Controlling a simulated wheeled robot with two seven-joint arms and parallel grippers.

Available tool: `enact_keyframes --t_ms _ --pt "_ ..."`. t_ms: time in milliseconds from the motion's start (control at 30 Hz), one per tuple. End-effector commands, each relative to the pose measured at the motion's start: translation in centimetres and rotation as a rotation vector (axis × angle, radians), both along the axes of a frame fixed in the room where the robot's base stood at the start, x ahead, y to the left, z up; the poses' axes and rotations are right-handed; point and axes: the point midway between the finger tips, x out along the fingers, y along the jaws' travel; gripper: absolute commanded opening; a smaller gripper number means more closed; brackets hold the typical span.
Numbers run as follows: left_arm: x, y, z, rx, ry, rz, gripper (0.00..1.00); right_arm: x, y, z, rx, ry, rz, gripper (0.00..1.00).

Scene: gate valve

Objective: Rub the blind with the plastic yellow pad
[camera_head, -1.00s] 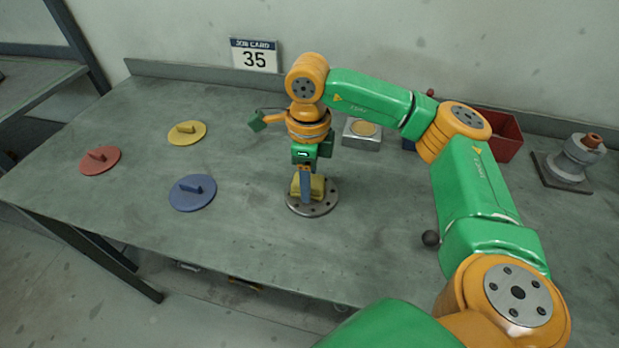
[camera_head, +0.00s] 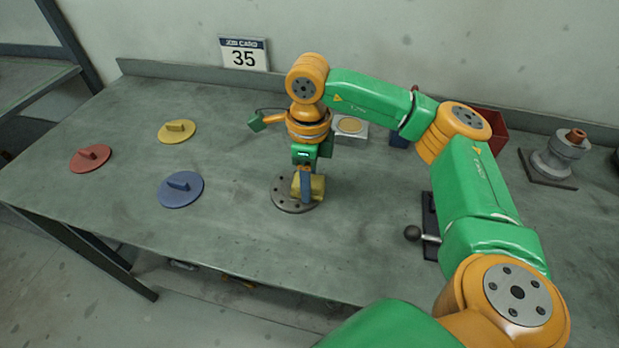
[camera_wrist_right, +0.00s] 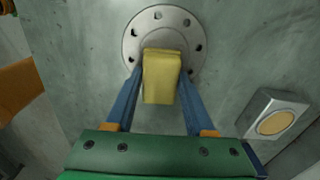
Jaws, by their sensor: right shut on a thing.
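The blind is a grey round steel flange (camera_head: 283,197) with bolt holes, lying flat on the table. It also shows in the right wrist view (camera_wrist_right: 158,22). My right gripper (camera_head: 306,187) points down and is shut on the yellow pad (camera_head: 318,186), a small block. In the right wrist view the pad (camera_wrist_right: 161,80) sits between the two blue fingers and hides part of the flange's centre and near rim. The pad is over the right part of the flange in the head view. Whether it touches the flange, I cannot tell. My left gripper is not in view.
Red (camera_head: 90,159), yellow (camera_head: 177,132) and blue (camera_head: 181,190) handled discs lie left. Behind my arm are a grey block with a tan round top (camera_head: 350,128) and a red bin (camera_head: 492,132). A black-knobbed lever (camera_head: 413,233) and grey fitting (camera_head: 560,158) stand right.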

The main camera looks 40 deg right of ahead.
Motion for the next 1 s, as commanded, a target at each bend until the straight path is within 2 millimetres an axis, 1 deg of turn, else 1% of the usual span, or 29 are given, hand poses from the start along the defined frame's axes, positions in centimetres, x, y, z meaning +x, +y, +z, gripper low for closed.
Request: enact_keyframes --t_ms 67,100,200,700,833,1000 --pt "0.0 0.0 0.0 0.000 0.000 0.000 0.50 0.0 0.0 0.0 -0.001 0.001 0.001 0.09" --pt "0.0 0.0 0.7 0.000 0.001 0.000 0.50 0.0 0.1 0.7 -0.001 0.001 0.001 0.09" --pt "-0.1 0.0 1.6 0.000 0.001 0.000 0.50 0.0 0.1 2.6 0.000 -0.001 0.002 0.09" --pt "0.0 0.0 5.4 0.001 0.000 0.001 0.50 0.0 0.4 7.1 0.001 -0.001 0.004 0.09" --pt "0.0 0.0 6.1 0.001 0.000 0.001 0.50 0.0 0.4 8.0 0.001 -0.001 0.005 0.09" --pt "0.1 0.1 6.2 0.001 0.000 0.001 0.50 0.0 0.5 8.2 0.001 -0.001 0.005 0.09"
